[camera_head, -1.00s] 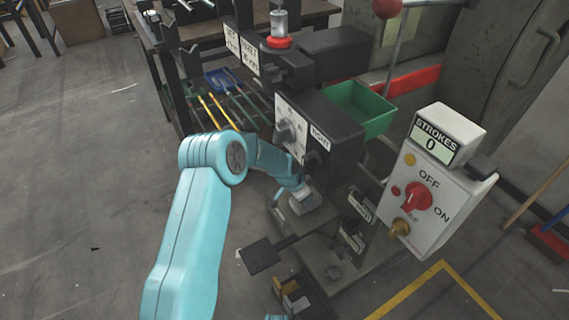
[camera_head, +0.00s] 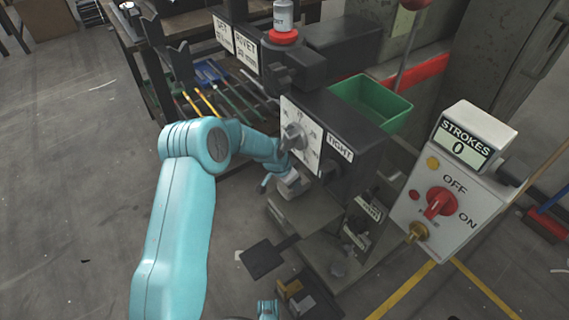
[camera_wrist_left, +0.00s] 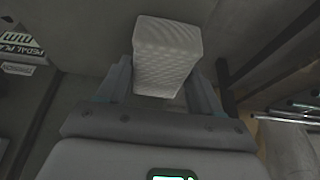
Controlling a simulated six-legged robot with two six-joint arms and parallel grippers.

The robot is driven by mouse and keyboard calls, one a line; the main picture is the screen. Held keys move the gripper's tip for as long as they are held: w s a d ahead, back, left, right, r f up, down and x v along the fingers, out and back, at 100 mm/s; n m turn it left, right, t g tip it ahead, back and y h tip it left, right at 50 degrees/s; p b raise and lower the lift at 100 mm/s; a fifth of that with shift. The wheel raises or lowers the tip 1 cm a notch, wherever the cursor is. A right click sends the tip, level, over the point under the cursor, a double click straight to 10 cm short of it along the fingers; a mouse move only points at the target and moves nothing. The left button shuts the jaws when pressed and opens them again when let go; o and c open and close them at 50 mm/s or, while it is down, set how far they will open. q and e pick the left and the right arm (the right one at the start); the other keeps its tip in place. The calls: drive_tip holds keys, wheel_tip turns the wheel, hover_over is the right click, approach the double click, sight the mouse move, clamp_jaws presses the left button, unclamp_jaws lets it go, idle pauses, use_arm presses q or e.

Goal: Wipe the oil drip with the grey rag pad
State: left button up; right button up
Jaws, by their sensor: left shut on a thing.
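The grey rag pad (camera_wrist_left: 166,50) is a pale, textured block between the two fingers of my left gripper (camera_wrist_left: 163,82) in the left wrist view. The gripper is shut on it. In the head view, my left gripper (camera_head: 280,178) is at the front of the rivet press (camera_head: 335,130), below its dial, with the pad (camera_head: 292,183) showing small and pale above the press's lower bed. I cannot tell if the pad touches the bed. I cannot make out the oil drip in either view.
A green bin (camera_head: 370,103) sits behind the press head. A control box (camera_head: 445,205) with a red knob and a stroke counter (camera_head: 466,140) reading 0 stands to the right. A dark pedal (camera_head: 262,258) is low in front.

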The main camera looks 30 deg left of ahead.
use_arm(q)
drive_tip(key=shift+a+r, duration=0.1)
drive_tip(key=shift+r, duration=0.05)
drive_tip(key=shift+r+p, duration=0.5)
drive_tip(key=shift+r, duration=0.45)
drive_tip(key=shift+r+p, duration=1.4)
drive_tip(key=shift+r, duration=0.9)
drive_tip(key=shift+r+p, duration=0.35)
drive_tip(key=shift+r, duration=0.3)
use_arm(e)
drive_tip(key=r, duration=0.1)
drive_tip(key=s+a+r, duration=0.1)
drive_tip(key=r, duration=0.2)
drive_tip(key=shift+s+a, duration=0.15)
drive_tip(key=shift+a, duration=0.25)
